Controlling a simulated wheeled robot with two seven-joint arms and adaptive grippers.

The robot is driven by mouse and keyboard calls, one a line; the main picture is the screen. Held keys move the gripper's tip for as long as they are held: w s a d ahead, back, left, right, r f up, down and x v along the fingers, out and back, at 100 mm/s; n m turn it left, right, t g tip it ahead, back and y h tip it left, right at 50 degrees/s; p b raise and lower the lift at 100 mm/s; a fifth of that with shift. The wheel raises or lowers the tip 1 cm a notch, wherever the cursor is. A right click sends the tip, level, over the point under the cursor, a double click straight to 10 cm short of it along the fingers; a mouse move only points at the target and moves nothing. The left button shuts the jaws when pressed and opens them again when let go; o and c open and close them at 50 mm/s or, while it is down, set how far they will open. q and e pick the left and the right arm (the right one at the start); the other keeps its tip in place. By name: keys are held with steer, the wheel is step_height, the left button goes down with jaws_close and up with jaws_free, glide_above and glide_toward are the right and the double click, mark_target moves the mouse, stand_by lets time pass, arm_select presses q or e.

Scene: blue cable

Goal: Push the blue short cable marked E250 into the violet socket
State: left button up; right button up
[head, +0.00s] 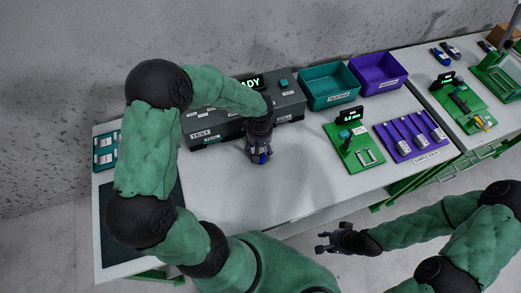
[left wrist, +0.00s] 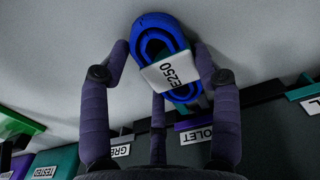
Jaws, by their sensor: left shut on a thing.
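The blue cable (left wrist: 150,30) is a short coil with a white band marked E250. My left gripper (head: 262,157) is shut on it, fingers on both sides of the coil in the left wrist view (left wrist: 163,70). In the head view the gripper points down in front of the dark grey test box (head: 290,106), and only a bit of blue shows at its fingertips. The violet socket itself is not clearly seen. My right gripper (head: 330,240) is open and empty, off the table's front edge.
A teal bin (head: 330,101) and a violet bin (head: 380,87) stand right of the box. A green stand (head: 368,166) and a violet sample rack (head: 418,148) holding several items lie in front. The white table (head: 290,180) is clear before the box.

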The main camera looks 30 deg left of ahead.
arm_select(q)
steer(key=shift+w+a, duration=0.5)
steer(key=shift+a, duration=0.15)
stand_by(0.7)
steer(key=shift+w+a, duration=0.85)
steer(key=shift+a, duration=0.1)
stand_by(0.9)
steer(key=o, duration=1.4)
steer(key=shift+c, duration=0.2)
steer(key=shift+r, duration=0.15)
steer(key=shift+r+p, duration=2.5)
steer(key=shift+r, duration=1.45)
steer(key=shift+s+f, duration=0.1)
steer(key=shift+f, duration=0.05)
